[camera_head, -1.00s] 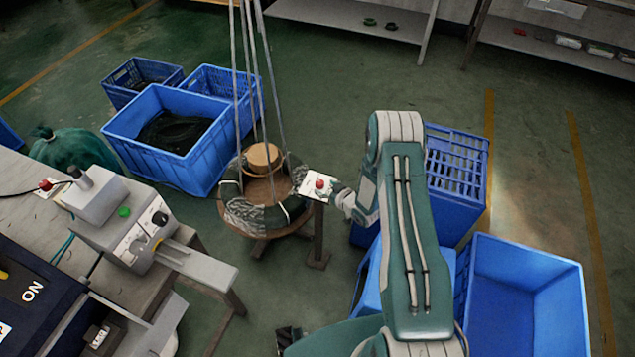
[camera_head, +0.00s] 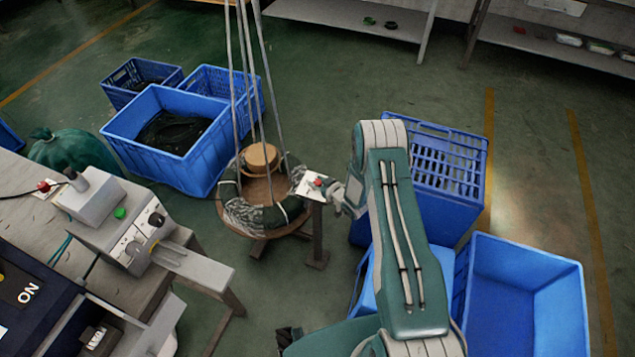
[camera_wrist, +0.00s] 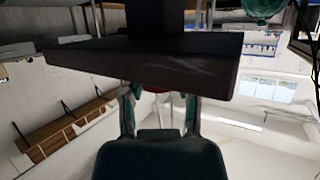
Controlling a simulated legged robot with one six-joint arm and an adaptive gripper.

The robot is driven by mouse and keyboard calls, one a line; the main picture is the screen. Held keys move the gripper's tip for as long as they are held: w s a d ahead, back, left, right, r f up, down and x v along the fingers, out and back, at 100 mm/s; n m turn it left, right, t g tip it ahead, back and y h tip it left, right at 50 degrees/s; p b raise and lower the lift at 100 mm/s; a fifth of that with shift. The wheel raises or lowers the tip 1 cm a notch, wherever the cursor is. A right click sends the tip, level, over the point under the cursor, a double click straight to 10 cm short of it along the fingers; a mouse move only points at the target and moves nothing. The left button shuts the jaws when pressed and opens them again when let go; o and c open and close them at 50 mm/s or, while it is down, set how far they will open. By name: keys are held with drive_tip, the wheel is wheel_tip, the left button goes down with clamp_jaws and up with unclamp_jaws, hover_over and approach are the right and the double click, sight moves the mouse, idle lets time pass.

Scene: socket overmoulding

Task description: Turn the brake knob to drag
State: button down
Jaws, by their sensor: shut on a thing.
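The red brake knob (camera_head: 318,183) sits on a pale plate (camera_head: 308,188) on top of a dark post (camera_head: 318,235), beside the wire coil stand. My gripper (camera_head: 326,187) reaches the knob from the right, its fingers at the knob and partly covering it. In the wrist view, the dark plate edge crosses the picture. Below it my gripper's two fingers (camera_wrist: 160,98) stand either side of a bit of red, the knob (camera_wrist: 155,90), mostly hidden by the plate. The gripper is shut on the knob. Its setting cannot be read.
The wire coil (camera_head: 262,212) with rods rising above it stands just left of the post. Blue crates (camera_head: 520,290) stand at the right, and more (camera_head: 165,140) at the back left. A bench with a grey control box (camera_head: 130,225) is at the left.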

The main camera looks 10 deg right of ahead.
drive_tip(key=shift+d+f, duration=0.1)
drive_tip(key=shift+s+n+g+y, duration=0.1)
drive_tip(key=shift+n+g+y, duration=0.9)
drive_tip(key=shift+n+y, duration=0.45)
drive_tip(key=shift+c, duration=1.5)
unclamp_jaws()
